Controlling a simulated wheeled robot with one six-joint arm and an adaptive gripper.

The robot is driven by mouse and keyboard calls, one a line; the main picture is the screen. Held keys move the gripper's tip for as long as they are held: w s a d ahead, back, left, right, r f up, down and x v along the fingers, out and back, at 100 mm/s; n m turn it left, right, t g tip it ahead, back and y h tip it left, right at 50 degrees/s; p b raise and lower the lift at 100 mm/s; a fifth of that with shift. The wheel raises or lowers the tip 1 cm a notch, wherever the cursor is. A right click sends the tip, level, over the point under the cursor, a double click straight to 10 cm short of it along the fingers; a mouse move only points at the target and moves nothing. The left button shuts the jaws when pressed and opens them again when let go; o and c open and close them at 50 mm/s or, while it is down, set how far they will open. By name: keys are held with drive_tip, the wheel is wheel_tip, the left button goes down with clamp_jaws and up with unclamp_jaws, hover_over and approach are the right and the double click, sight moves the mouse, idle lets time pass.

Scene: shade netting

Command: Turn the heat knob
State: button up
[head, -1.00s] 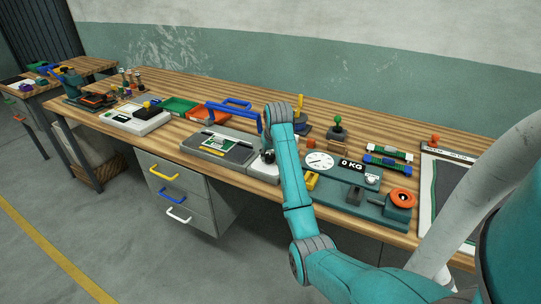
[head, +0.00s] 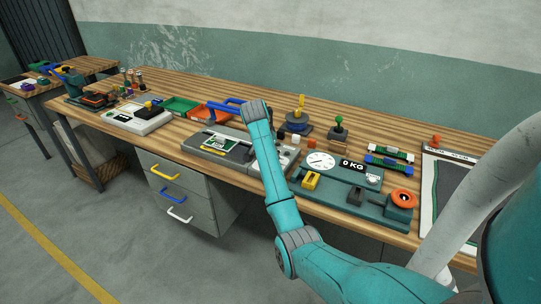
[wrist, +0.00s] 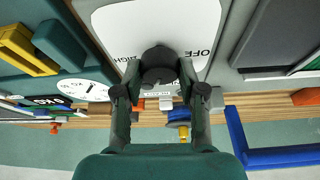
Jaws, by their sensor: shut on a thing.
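The heat knob (wrist: 158,56) is a dark round knob on a white dial plate (wrist: 120,22) in the wrist view. The plate is lettered OFF at the right and HIGH at the left, upside down. My gripper (wrist: 158,80) is shut on the knob, one finger on each side. Any pointer mark on the knob cannot be made out. In the head view my teal arm hides the knob and my gripper. The grey machine (head: 190,151) that carries the dial shows to the left of my arm.
Several small blocks and a post lie behind.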

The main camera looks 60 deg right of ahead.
drive_tip(key=shift+m, duration=0.5)
drive_tip(key=o, duration=1.1)
drive_tip(key=shift+o, duration=0.2)
